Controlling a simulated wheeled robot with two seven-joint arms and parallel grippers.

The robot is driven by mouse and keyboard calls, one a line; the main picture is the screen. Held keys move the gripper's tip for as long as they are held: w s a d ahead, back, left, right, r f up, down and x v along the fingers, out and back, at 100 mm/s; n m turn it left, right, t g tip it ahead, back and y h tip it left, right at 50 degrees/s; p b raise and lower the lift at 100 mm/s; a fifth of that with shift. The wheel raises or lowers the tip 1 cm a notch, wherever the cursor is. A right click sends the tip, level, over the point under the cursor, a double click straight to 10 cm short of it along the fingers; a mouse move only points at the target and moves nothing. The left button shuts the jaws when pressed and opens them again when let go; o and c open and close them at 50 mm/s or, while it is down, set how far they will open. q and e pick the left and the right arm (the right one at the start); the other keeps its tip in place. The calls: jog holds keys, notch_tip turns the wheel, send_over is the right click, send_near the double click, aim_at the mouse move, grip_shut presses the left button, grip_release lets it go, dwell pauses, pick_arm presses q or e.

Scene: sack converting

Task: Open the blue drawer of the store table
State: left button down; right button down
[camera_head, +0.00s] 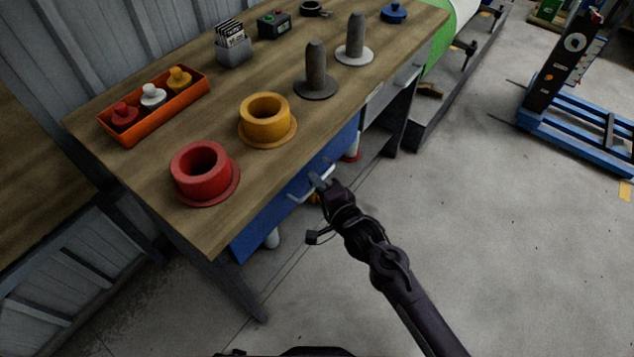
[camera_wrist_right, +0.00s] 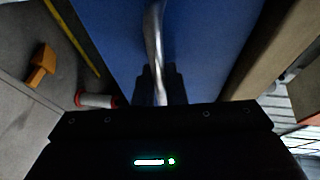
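The blue drawer (camera_head: 270,220) is under the near part of the wooden-topped store table (camera_head: 250,188). Its front looks about level with the table edge, and no inside shows. Its silver bar handle (camera_head: 297,196) sticks out from the front. My right gripper (camera_head: 318,183) is at the handle. In the right wrist view the blue front (camera_wrist_right: 215,40) fills the middle, and the handle (camera_wrist_right: 154,35) runs down between the dark fingers (camera_wrist_right: 160,88), which sit close on both sides of it. My left gripper is not in view.
On the table top stand a red flanged ring (camera_head: 203,172), a yellow one (camera_head: 266,118), two grey spindles (camera_head: 316,68) and an orange tray (camera_head: 160,118) of bobbins. A grey drawer (camera_head: 408,70) is farther along. The floor (camera_head: 480,230) in front is clear.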

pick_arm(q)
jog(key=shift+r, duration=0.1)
